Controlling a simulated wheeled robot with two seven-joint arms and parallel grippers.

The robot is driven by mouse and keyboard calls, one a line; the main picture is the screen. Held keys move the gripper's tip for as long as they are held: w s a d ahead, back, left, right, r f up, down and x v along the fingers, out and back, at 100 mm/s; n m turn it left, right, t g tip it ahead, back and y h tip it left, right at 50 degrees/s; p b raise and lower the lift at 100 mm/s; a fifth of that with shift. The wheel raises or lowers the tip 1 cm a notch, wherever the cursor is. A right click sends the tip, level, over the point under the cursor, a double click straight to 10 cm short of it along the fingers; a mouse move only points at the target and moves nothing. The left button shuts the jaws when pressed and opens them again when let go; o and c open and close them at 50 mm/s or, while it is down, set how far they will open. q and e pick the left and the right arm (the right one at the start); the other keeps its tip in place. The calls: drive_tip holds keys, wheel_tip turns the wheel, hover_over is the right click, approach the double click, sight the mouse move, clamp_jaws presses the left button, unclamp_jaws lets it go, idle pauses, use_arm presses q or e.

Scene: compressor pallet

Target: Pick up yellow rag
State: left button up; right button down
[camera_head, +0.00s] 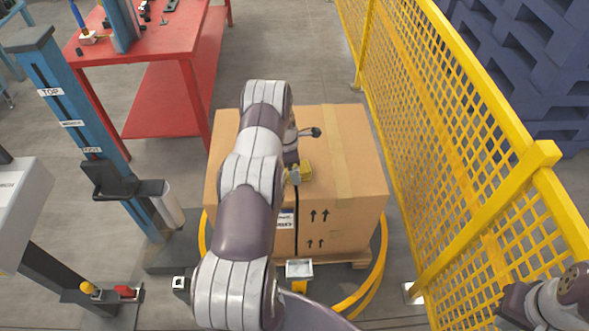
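The yellow rag (306,169) is a small yellow patch on top of the cardboard box (345,150), near the middle of the picture. My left gripper does not show clearly anywhere in the picture.
The box stands on a pallet inside a yellow ring (377,270). A yellow mesh fence (440,130) runs along the right, with blue pallets (540,60) behind it. A red table (165,45) and a blue post (65,105) stand at left.

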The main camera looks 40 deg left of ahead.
use_arm(q)
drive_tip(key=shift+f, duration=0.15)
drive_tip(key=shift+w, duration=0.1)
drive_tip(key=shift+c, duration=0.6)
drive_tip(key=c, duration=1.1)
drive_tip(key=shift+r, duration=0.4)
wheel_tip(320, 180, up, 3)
drive_tip(key=shift+b, duration=0.75)
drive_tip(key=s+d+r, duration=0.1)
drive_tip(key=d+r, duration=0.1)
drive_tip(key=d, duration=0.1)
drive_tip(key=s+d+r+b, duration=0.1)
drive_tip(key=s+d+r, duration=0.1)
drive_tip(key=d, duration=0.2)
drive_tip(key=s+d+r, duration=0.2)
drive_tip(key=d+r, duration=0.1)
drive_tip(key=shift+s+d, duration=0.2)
